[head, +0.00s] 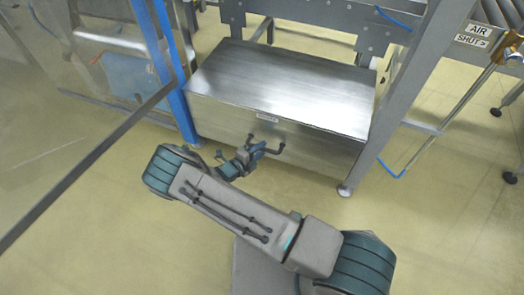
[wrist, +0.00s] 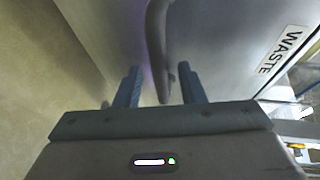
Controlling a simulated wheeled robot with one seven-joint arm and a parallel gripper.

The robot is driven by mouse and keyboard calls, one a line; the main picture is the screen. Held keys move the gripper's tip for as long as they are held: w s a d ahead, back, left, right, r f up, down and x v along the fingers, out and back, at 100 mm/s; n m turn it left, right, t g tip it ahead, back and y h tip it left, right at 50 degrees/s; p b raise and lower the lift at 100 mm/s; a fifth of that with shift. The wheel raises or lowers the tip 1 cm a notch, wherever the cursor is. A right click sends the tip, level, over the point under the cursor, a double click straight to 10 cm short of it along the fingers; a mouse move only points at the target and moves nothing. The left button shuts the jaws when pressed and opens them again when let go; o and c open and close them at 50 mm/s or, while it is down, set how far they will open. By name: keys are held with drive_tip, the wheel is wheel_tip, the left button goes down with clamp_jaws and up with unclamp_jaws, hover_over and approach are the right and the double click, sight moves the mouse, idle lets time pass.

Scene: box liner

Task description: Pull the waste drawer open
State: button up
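The waste drawer (head: 215,112) is a brushed-metal box low in the grey frame. Its front carries a small label (head: 267,117), which reads WASTE in the wrist view (wrist: 283,50). A dark bar handle (head: 281,147) sticks out from the front below the label. My gripper (head: 257,151) is at the handle, in front of the drawer. In the wrist view the two fingers (wrist: 160,86) stand apart, one on each side of the handle (wrist: 156,40). Gaps show between the handle and both fingers, so the gripper looks open around it. Whether the fingertips touch the drawer front is unclear.
A blue post (head: 172,75) stands left of the drawer and a grey post (head: 405,80) right of it. A clear panel with a dark edge (head: 85,160) crosses the left. The floor (head: 120,240) before the drawer is clear.

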drive_tip(key=shift+x, duration=0.8)
clamp_jaws()
drive_tip(key=shift+s+a+r, duration=0.1)
